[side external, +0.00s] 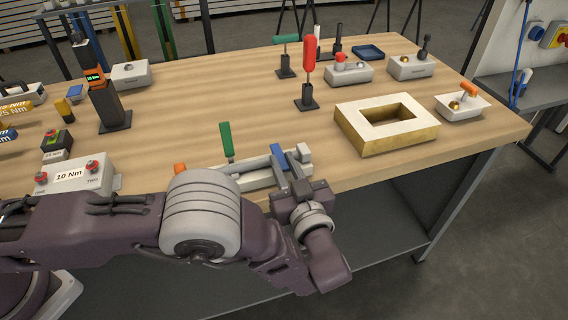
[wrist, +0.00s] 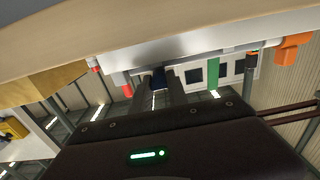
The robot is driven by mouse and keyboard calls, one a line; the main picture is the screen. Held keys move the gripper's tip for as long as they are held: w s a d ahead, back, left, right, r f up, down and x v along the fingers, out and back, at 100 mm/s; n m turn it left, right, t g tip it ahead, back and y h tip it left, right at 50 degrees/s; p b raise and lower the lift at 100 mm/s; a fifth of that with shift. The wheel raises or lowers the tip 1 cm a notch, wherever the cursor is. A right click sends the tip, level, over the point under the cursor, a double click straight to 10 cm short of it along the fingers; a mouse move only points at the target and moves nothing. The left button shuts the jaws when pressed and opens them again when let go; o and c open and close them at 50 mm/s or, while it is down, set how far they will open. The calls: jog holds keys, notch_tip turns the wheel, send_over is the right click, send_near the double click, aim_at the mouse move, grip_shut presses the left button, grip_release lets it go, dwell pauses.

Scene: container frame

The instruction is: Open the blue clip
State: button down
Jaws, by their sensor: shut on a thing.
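The blue clip (side external: 278,151) is on a light grey fixture (side external: 262,178) near the front edge of the table. It stands up at the fixture's right part. My gripper (side external: 287,167) reaches it from the front edge, with its two fingers at the clip. In the wrist view my gripper (wrist: 160,78) has its fingers on either side of the dark blue clip (wrist: 159,76), shut on it. My arm hides the front of the fixture. Whether the clip has turned from its seat I cannot tell.
A green handle (side external: 227,139) rises from the fixture, left of the clip. An orange part (side external: 180,169) is at its left end. A hollow gold-and-white block (side external: 388,125) lies to the right. A red-handled stand (side external: 308,75) is behind. The table centre is clear.

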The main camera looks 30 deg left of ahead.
aim_at(280, 157)
jog(key=shift+r, duration=0.1)
dwell(0.6)
jog(key=r+g+h, duration=0.1)
jog(key=g+h, duration=0.1)
jog(key=r+g+h, duration=0.1)
jog(key=shift+w+a+r, duration=0.25)
jog(key=shift+r, duration=0.05)
jog(key=r+g+h, duration=0.1)
jog(key=w+a+r+g+h, duration=0.1)
jog(key=g+h, duration=0.1)
jog(key=shift+w+a+g+h, duration=0.1)
jog(key=shift+g+h, duration=0.2)
jog(key=shift+w+a+r+g+h, duration=0.5)
jog(key=shift+w+g+h, duration=0.05)
jog(key=shift+g+h, duration=0.45)
jog(key=shift+w+a+r+g+h, duration=0.25)
jog(key=shift+w+a+g+h, duration=0.3)
jog(key=shift+g+h, duration=0.35)
jog(key=shift+w+a+g+h, duration=0.5)
jog(key=shift+g+h, duration=0.25)
jog(key=shift+h, duration=0.05)
jog(key=shift+w+a+g+h, duration=0.45)
jog(key=shift+a+g+h, duration=0.05)
jog(key=shift+g+h, duration=0.3)
jog(key=c, duration=1.3)
grip_release()
